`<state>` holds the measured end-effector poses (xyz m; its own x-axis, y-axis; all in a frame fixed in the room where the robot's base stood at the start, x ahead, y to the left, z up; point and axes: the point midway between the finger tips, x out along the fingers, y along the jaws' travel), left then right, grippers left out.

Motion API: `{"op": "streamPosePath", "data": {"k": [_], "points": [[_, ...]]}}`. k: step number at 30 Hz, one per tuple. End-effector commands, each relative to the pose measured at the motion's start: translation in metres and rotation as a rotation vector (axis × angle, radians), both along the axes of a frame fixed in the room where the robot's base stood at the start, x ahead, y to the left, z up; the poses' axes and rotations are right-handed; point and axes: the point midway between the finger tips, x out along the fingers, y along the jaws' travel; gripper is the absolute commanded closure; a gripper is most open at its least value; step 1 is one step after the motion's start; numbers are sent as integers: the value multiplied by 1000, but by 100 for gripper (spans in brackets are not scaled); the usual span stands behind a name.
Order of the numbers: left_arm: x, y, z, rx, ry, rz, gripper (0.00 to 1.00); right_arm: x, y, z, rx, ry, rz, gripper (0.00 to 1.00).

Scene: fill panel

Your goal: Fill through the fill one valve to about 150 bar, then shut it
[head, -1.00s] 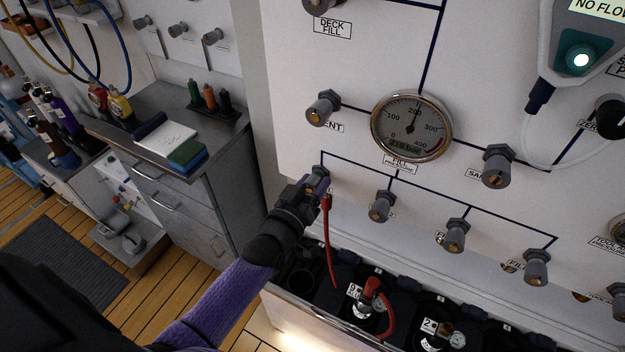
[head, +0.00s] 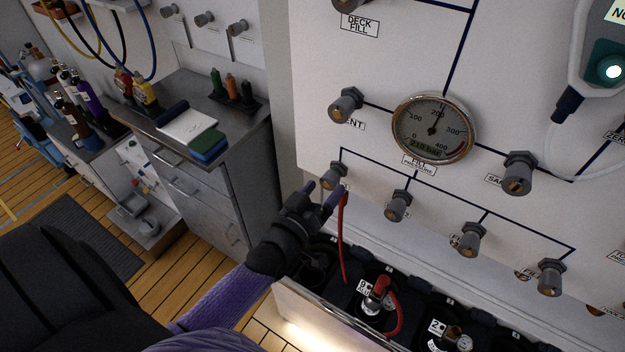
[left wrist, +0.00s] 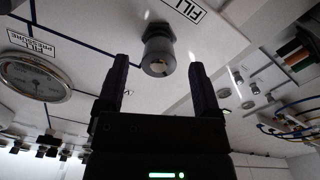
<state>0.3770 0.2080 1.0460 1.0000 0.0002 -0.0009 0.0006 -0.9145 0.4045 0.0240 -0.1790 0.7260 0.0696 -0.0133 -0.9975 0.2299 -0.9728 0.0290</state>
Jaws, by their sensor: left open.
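The leftmost valve (head: 333,174) of the lower row is a grey knob with a brass-coloured centre, at the left end of the blue line. Its label is hidden in the head view. In the left wrist view the valve (left wrist: 158,52) is ahead of my fingers, beside a partly cut-off FILL label (left wrist: 184,10); its number is out of frame. My left gripper (head: 323,192) is open and empty, just below and in front of that knob, seemingly apart from it. The fill pressure gauge (head: 433,128) seems to read 210 bar. My right gripper is not in view.
More fill valves (head: 398,205) run rightward along the panel. A red hose (head: 343,240) hangs close beside my left gripper, above cylinders (head: 375,300) in a trough. A VENT valve (head: 345,104) sits above. A steel cabinet (head: 215,190) stands left.

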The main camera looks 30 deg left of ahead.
Motion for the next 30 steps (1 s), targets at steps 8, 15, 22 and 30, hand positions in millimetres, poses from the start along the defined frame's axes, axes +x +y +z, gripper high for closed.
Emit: {"op": "streamPosePath", "data": {"k": [8,15,22,30], "points": [[-58,0,0,-1,2,-1,16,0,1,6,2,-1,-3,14],[-66,0,0,-1,0,0,16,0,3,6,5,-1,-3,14],[-65,0,0,-1,0,0,16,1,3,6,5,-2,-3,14],[-65,0,0,-1,1,0,16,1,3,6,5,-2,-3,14]]}}
